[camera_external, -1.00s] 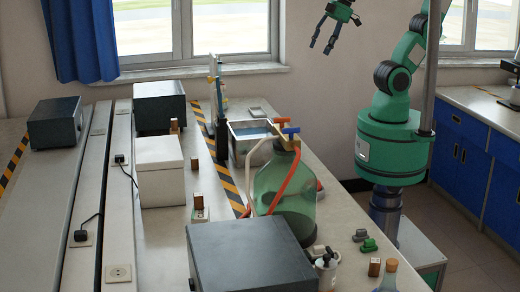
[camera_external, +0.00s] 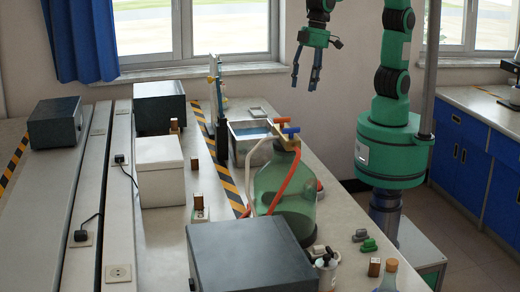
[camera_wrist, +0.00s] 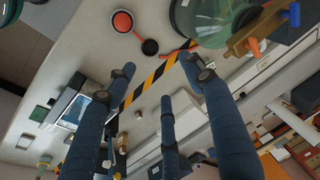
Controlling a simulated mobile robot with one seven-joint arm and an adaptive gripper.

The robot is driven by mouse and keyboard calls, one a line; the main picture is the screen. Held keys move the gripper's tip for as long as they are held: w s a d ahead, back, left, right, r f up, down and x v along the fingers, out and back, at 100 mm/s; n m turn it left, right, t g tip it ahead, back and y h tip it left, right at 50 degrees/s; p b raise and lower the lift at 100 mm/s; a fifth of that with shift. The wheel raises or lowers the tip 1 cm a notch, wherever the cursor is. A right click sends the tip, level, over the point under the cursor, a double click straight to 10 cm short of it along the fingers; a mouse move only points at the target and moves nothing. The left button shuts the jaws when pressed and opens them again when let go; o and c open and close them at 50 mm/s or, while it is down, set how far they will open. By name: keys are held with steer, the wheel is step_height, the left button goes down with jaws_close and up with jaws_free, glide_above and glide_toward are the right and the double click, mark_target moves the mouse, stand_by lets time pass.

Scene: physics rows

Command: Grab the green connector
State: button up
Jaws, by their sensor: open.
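The green connector (camera_external: 369,245) is a small block lying on the bench near its right edge, at the lower right in the external view. A similar grey piece (camera_external: 360,235) lies just behind it. My gripper (camera_external: 304,82) is open and empty, fingers pointing down, high above the far end of the bench and well away from the connector. In the wrist view my blue-grey fingers (camera_wrist: 160,78) are spread with nothing between them. I cannot make out the green connector in the wrist view.
A large green glass bottle (camera_external: 284,190) with hoses stands between my gripper and the connector. A dark box (camera_external: 250,255), a cup (camera_external: 327,270), a small wooden block (camera_external: 374,267) and a bluish flask (camera_external: 389,275) are near the connector. A metal tray (camera_external: 248,140) sits farther back.

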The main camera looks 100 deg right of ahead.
steer(key=a+f+g, duration=0.1)
steer(key=a+f, duration=0.5)
steer(key=a, duration=0.4)
steer(key=a+f, duration=0.5)
steer(key=a, duration=0.4)
steer(key=g+h+b, duration=0.1)
steer(key=b, duration=0.1)
glide_above(370, 241)
step_height(370, 241, down, 17)
steer(key=shift+s+d+r, duration=0.1)
steer(key=shift+d+r, duration=0.05)
steer(key=shift+r, duration=0.1)
steer(key=shift+f, duration=0.1)
steer(key=shift+f+b, duration=0.55)
steer(key=shift+f, duration=3.65)
steer(key=shift+d+f+b, duration=0.15)
steer(key=shift+f+b, duration=0.7)
steer(key=shift+f, duration=1.75)
steer(key=shift+c, duration=0.3)
